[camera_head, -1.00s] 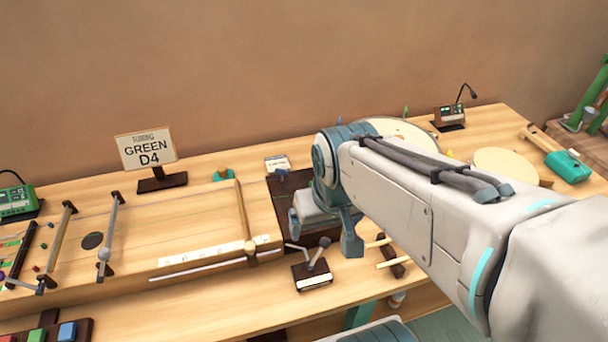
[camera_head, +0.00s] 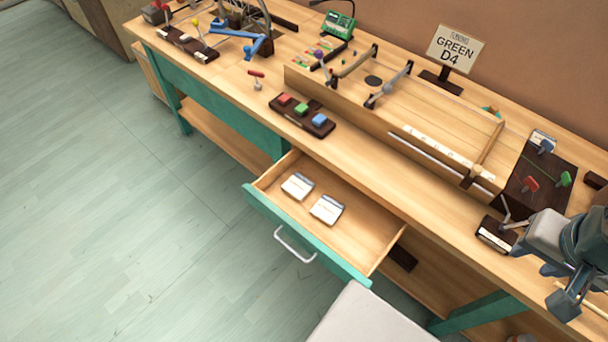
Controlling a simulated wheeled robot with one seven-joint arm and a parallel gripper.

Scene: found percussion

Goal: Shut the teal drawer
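The teal drawer (camera_head: 378,223) is pulled well out from under the wooden workbench. Its teal front (camera_head: 335,262) faces the lower left and carries a pale bar handle (camera_head: 294,244). Two small white cards or boxes (camera_head: 326,208) lie inside on the drawer floor. My gripper (camera_head: 557,287) is at the right edge, above the bench's right part and away from the drawer. Its fingers point down.
The workbench (camera_head: 385,184) holds a block tray (camera_head: 302,114), a long wooden instrument frame (camera_head: 440,120), a sign (camera_head: 455,48) and a dark board with coloured pegs (camera_head: 541,180). The floor (camera_head: 110,200) left of the drawer is clear. A pale grey surface (camera_head: 365,318) shows at the bottom.

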